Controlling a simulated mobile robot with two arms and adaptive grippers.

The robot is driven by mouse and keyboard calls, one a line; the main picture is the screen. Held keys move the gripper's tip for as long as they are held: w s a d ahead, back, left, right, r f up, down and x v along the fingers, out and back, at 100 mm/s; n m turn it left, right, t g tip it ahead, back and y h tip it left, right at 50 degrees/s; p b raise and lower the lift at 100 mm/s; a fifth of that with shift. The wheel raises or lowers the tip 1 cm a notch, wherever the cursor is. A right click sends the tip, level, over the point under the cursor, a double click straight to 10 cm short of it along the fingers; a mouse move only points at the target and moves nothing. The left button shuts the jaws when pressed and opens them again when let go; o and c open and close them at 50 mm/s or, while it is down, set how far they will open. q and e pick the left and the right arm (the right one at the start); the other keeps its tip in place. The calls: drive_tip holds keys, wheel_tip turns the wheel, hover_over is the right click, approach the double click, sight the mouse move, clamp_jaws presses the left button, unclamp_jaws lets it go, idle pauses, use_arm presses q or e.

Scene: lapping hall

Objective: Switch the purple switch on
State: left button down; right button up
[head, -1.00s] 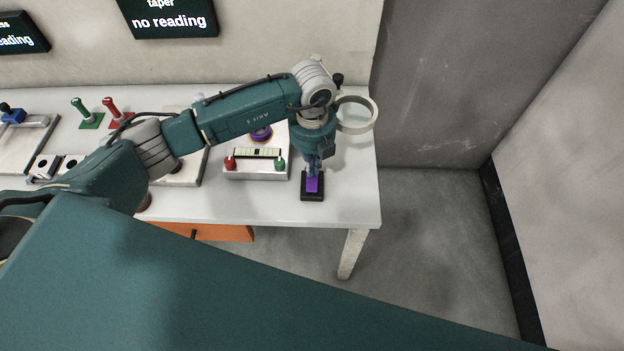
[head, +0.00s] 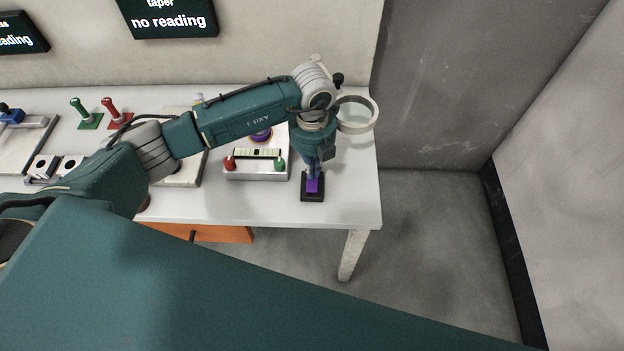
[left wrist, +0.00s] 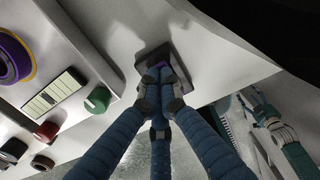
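The purple switch (head: 312,186) sits on a small black base (head: 312,199) near the right front corner of the white table. My left gripper (head: 314,174) points straight down on it, with its fingertips at the purple part. In the left wrist view, the blue fingers (left wrist: 160,78) are closed together and their tips meet over the switch, hiding most of it. Only a little purple shows at the tips, on the dark base (left wrist: 152,57). I cannot tell whether the switch is on or off. My right gripper is not clearly identifiable in the head view.
A grey box with a red knob (head: 230,163), a green knob (head: 280,164) and a level gauge stands left of the switch. Green (head: 83,115) and red (head: 113,112) levers stand further left. The table ends just right of the switch, with open floor beyond.

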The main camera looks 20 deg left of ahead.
use_arm(q)
drive_tip(key=shift+r+p, duration=0.65)
drive_tip(key=shift+r, duration=0.25)
drive_tip(key=shift+r+p, duration=1.5)
drive_tip(key=shift+r, duration=0.95)
